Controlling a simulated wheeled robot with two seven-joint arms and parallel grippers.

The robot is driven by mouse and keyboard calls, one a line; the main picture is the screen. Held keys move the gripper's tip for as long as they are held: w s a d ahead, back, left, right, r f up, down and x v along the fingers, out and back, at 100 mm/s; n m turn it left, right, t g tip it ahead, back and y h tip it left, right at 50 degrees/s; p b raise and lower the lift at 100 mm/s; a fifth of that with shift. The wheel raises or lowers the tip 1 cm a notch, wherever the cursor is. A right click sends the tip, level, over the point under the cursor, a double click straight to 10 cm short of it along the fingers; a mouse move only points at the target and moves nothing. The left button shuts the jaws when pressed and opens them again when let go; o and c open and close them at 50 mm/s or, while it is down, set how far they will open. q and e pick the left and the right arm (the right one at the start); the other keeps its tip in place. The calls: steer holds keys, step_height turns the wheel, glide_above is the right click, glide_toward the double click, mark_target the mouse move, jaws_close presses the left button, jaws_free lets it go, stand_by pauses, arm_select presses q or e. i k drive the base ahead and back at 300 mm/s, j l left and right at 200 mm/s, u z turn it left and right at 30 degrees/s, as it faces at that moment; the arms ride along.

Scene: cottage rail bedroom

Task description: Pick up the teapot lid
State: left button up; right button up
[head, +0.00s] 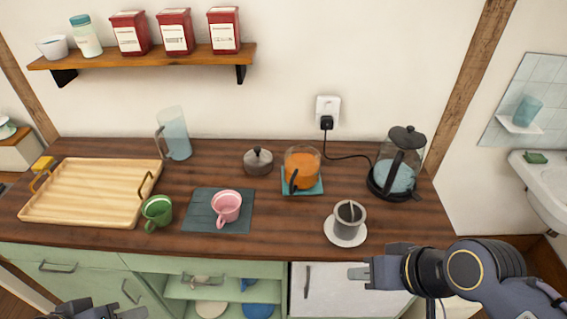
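The teapot lid (258,162), a round grey metal lid with a knob, lies on the dark wooden counter. The glass teapot (303,165) with orange liquid stands lidless just to its right, on a teal mat (316,187). My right gripper (358,272) is in front of the counter's front edge, to the right of and well away from the lid. My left gripper (105,310) shows only partly at the bottom left, far from the lid. I cannot tell whether either gripper's fingers are open.
On the counter (285,222) are a wooden tray (92,190), glass pitcher (174,135), green cup (157,213), pink cup (227,207) on a dark mat, grey cup (350,217) on a saucer, and an electric kettle (397,172). Clear counter lies in front of the lid.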

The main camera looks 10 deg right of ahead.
mark_target(258, 161)
steer(key=i+j+u, duration=0.5)
steer(key=i+j, duration=0.25)
